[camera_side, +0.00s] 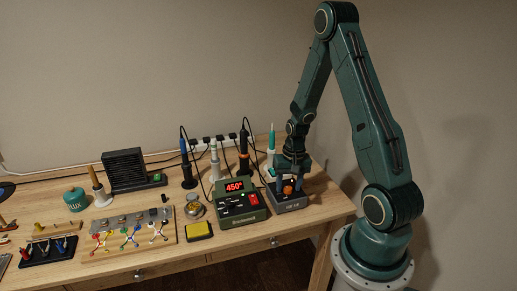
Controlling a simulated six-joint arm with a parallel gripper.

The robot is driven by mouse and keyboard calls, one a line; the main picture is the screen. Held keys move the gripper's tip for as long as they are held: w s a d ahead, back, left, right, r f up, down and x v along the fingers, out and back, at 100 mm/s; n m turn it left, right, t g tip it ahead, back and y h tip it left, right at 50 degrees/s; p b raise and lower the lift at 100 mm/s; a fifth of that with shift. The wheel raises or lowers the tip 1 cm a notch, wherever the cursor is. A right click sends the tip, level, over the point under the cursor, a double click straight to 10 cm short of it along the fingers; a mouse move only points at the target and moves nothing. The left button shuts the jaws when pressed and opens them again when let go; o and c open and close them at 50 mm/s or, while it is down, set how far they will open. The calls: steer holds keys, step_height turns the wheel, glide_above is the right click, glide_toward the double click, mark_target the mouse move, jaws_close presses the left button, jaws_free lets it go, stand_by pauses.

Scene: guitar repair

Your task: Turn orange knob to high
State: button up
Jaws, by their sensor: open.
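The orange knob (288,189) sits on top of a small dark grey box (291,206) near the right end of the table. My gripper (289,187) points down over this box, with one finger on each side of the knob. The fingers are open. I cannot tell whether they touch the knob. The knob's pointer and any marks around it are too small to read.
A green station (243,205) with a red 450° display stands just left of the box. Several soldering irons in stands (244,160) and a power strip (215,142) are behind. A yellow sponge (198,230) lies at the front. The table's right end (335,208) is clear.

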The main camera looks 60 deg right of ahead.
mark_target(291, 187)
steer(key=c, duration=1)
steer(key=shift+n, duration=0.5)
steer(key=o, duration=1)
steer(key=shift+r, duration=0.1)
step_height(291, 187, up, 14)
steer(key=shift+s+d, duration=0.3)
steer(key=shift+f, duration=0.2)
